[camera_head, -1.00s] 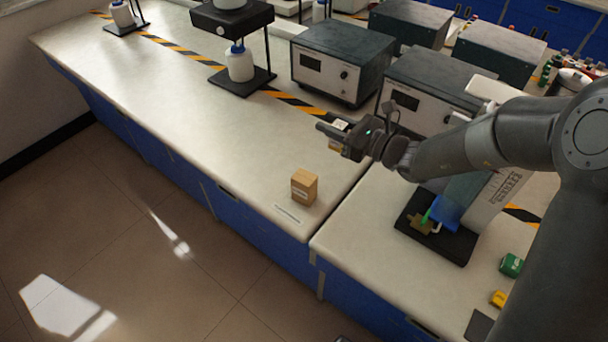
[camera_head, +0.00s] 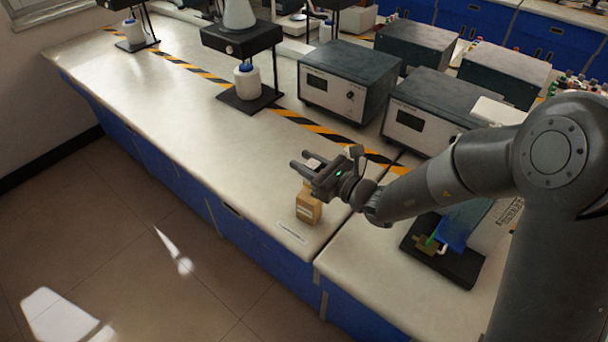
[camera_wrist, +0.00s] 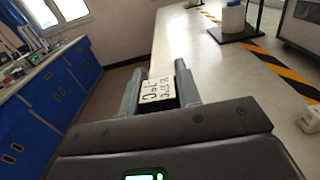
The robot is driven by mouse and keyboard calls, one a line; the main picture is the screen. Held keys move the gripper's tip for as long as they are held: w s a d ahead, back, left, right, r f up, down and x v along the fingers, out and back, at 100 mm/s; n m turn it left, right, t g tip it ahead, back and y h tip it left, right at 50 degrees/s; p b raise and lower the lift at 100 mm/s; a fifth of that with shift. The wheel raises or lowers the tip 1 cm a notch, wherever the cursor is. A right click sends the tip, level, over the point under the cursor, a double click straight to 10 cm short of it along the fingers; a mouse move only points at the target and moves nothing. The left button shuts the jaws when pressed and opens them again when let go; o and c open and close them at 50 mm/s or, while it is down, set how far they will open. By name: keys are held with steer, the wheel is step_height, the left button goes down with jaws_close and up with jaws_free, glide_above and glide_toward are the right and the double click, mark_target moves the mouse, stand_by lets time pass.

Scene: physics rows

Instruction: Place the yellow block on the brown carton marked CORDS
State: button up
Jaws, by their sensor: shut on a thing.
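My gripper (camera_head: 302,161) is shut on a small block (camera_head: 315,163), apparently the yellow block, and holds it above the bench. The block's lettered white face (camera_wrist: 157,91) shows between the fingers in the wrist view; its yellow sides are hardly visible now. The brown carton (camera_head: 309,209) stands upright on the bench near the front edge, with a pale label too small to read. In the head view my gripper is just above and behind the carton and covers part of its top. I cannot tell the gap between them. The carton is not clear in the wrist view.
A white paper strip (camera_head: 291,232) lies in front of the carton. Grey instruments (camera_head: 348,80) stand behind, beyond striped tape (camera_head: 322,131). A black stand with a white bottle (camera_head: 247,82) is at the back left. The bench left of the carton is clear.

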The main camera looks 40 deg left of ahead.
steer(key=shift+s+a+f, duration=0.1)
steer(key=shift+a+f, duration=0.05)
steer(key=shift+f, duration=0.95)
steer(key=shift+a+f, duration=0.15)
steer(key=shift+f, duration=0.9)
steer(key=shift+f, duration=0.15)
steer(key=o, duration=1)
steer(key=shift+d, duration=0.4)
steer(key=d, duration=1.1)
steer(key=shift+d, duration=0.15)
